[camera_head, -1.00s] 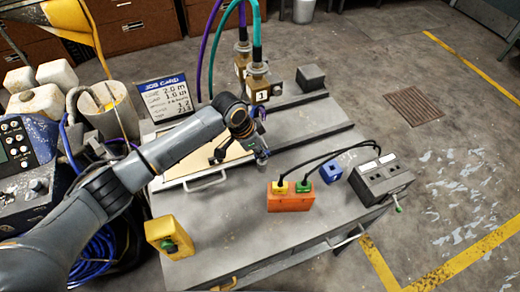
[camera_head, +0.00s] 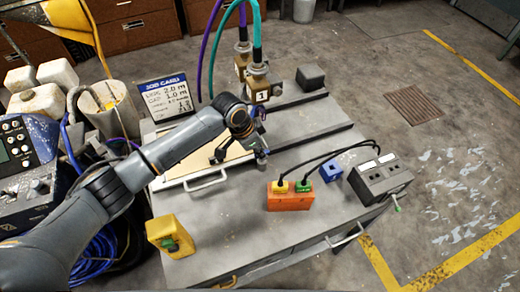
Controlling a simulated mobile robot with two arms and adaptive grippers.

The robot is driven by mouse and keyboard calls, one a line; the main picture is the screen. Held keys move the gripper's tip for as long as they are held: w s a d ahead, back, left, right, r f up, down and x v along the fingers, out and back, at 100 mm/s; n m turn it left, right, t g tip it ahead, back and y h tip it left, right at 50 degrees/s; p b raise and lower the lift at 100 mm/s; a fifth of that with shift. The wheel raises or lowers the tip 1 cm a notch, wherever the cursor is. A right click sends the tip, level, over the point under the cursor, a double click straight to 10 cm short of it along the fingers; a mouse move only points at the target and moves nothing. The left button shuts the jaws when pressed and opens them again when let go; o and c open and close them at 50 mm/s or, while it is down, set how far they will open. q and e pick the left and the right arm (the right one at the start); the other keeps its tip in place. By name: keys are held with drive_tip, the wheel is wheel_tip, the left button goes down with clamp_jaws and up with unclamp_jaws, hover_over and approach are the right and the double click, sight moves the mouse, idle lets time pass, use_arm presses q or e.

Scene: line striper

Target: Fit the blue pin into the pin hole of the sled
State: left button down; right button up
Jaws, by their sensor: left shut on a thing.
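My left gripper (camera_head: 240,154) hangs over the pale panel with a handle, near the middle of the table. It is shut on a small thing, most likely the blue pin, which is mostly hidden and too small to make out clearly. A blue block (camera_head: 332,174) with a dark mark or hole on its face stands apart, right of the gripper. The sled and its pin hole cannot be told for certain; a long grey rail runs behind the gripper, with brass fittings (camera_head: 257,84) beside it. My right gripper is not in view.
An orange box (camera_head: 289,196) with yellow and green plugs is cabled to a grey switch box (camera_head: 381,177). A yellow block (camera_head: 170,235) stands at the front left. A job card (camera_head: 166,98) stands at the back left. The table's front middle is clear.

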use_arm(q)
drive_tip(key=shift+f, duration=0.15)
drive_tip(key=c, duration=0.9)
unclamp_jaws()
drive_tip(key=shift+f, duration=0.1)
drive_tip(key=shift+c, duration=0.2)
drive_tip(key=p+v, duration=0.7)
drive_tip(key=p, duration=0.1)
idle(0.8)
